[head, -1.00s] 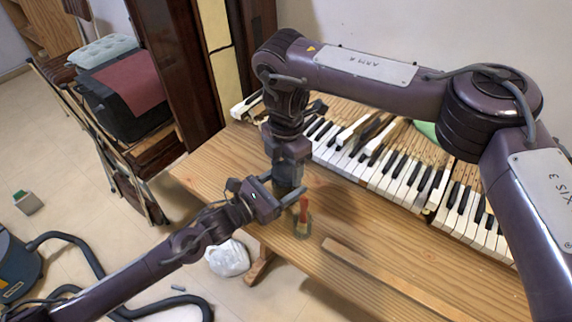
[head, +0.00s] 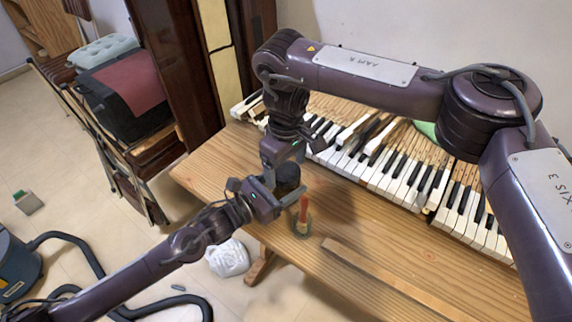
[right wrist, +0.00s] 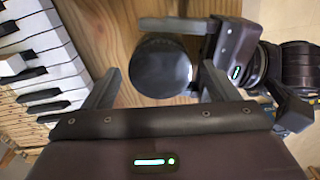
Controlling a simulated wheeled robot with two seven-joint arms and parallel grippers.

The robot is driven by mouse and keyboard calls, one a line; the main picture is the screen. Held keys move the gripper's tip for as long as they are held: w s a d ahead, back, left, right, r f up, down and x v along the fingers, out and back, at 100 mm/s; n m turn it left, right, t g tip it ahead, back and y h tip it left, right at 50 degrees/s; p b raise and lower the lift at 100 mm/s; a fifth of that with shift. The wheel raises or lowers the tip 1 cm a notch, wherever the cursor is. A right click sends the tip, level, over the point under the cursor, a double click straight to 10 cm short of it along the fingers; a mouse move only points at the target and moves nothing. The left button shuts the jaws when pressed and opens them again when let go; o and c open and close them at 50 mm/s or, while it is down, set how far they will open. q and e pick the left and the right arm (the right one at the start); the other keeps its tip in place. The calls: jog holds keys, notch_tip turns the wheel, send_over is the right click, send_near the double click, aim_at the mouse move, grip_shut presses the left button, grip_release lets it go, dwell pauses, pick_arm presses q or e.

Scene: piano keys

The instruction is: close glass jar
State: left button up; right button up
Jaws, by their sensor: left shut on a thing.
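Piano keys (head: 385,168) lie along the wall behind. A wooden strip (head: 385,278) lies along the table's front. The middle of the tabletop is clear.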

jog(key=shift+o, duration=0.3)
notch_tip(320, 180, up, 12)
dwell(0.4)
pick_arm(q)
jog(key=o, duration=2)
jog(key=shift+c, duration=0.2)
jog(key=b+v, duration=0.1)
jog(key=v, duration=0.5)
jog(key=shift+s+a+f, duration=0.1)
jog(key=shift+s+a, duration=0.1)
jog(key=shift+a, duration=0.1)
jog(key=shift+s+a, duration=0.35)
pick_arm(e)
jog(key=shift+f, duration=0.55)
pick_arm(q)
jog(key=shift+a, duration=0.1)
